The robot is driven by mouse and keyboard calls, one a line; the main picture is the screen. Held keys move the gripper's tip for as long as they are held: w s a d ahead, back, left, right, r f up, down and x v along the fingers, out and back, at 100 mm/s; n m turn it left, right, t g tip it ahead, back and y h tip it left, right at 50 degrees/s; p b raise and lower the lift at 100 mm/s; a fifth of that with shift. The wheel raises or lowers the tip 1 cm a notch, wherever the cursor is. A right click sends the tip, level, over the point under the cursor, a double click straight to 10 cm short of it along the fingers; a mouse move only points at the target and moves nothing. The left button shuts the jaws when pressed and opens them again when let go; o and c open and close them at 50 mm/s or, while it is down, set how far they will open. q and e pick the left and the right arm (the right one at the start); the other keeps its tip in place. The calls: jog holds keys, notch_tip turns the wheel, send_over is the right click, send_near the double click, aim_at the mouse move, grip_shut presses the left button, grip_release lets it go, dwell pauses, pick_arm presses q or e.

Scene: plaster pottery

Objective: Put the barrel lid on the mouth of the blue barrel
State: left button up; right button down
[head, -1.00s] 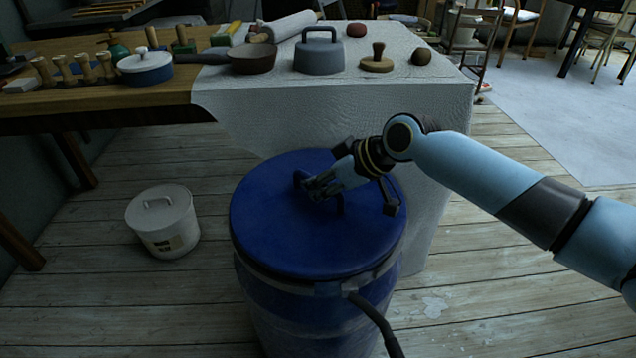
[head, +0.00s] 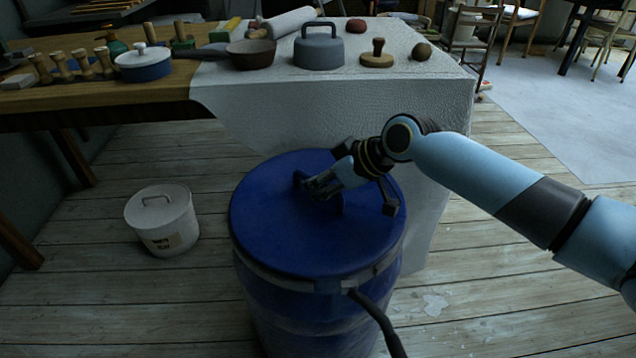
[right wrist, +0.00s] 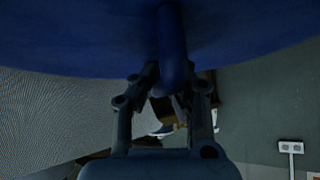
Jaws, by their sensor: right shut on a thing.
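The blue barrel (head: 315,310) stands upright on the floor in front of the cloth-covered table. The round blue barrel lid (head: 285,230) lies over its mouth and covers it. My right gripper (head: 318,187) is shut on the lid's handle at the middle of the lid. In the right wrist view the handle (right wrist: 172,55) comes down between the two fingers (right wrist: 165,95), with the lid (right wrist: 80,35) filling the top. Whether the lid is fully seated all the way round I cannot tell. My left gripper is not in view.
A white lidded bucket (head: 165,225) stands on the floor left of the barrel. The white-covered table (head: 330,115) behind holds a grey lidded pot (head: 319,52), a brown pan (head: 252,54) and a wooden knob tool (head: 377,55). A black hose-like part (head: 378,318) is at the barrel's front.

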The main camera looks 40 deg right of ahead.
jog(key=c, duration=1.4)
grip_release()
jog(key=shift+o, duration=0.2)
jog(key=v, duration=1.2)
